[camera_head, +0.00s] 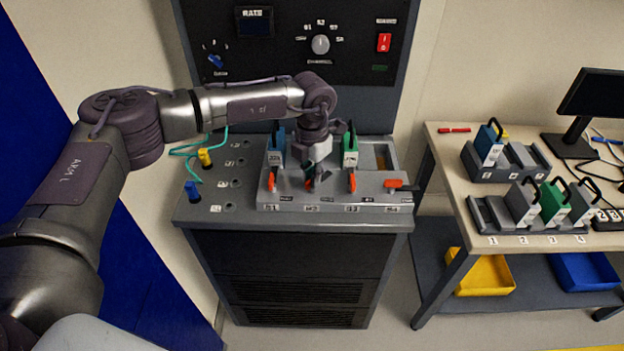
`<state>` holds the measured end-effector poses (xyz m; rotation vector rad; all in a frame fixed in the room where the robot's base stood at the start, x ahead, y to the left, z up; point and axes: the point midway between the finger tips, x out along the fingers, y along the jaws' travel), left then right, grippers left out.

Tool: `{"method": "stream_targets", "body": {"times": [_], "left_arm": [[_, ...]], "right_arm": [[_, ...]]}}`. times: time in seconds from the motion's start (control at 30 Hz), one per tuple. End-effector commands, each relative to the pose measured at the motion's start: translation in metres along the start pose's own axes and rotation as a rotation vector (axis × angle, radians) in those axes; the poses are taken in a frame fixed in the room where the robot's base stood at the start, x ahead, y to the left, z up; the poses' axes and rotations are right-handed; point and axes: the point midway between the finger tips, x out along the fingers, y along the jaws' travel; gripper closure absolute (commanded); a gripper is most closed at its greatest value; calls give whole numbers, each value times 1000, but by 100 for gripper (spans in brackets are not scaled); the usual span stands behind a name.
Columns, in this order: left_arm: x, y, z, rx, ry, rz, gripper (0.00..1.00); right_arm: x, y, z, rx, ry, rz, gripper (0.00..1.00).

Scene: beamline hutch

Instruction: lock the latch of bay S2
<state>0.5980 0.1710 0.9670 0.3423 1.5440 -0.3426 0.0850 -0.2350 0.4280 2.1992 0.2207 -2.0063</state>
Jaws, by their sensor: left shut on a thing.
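My left gripper (310,172) reaches down over bay S2 of the grey bay rack (385,205) on the console. Its fingers are shut on the orange-red latch of bay S2 (310,185), which they partly cover. That latch looks roughly in line with those of S1 (272,181) and S3 (351,181). The latch of S4 (394,184) lies sideways. A blue module (276,153) stands in S1 and a green module (350,153) in S3. My gripper hides much of S2, so I cannot tell what sits there. My right gripper is not in view.
The console panel (275,50) with knobs and a red switch (384,42) rises behind the rack. Yellow (205,157) and blue (192,190) plugs with a teal cable are at left. A bench (450,155) with module holders and a monitor (596,93) stands right.

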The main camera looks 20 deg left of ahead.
Motion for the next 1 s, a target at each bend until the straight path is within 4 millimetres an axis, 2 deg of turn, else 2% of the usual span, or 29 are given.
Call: {"method": "stream_targets", "body": {"times": [0.2, 0.6, 1.0], "left_arm": [[2, 1, 0, -207, -3, 1, 100], [0, 1, 1, -533, -4, 0, 100], [-1, 1, 1, -685, -3, -1, 100]], "right_arm": [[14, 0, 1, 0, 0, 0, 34], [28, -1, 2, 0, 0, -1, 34], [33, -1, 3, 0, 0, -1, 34]]}}
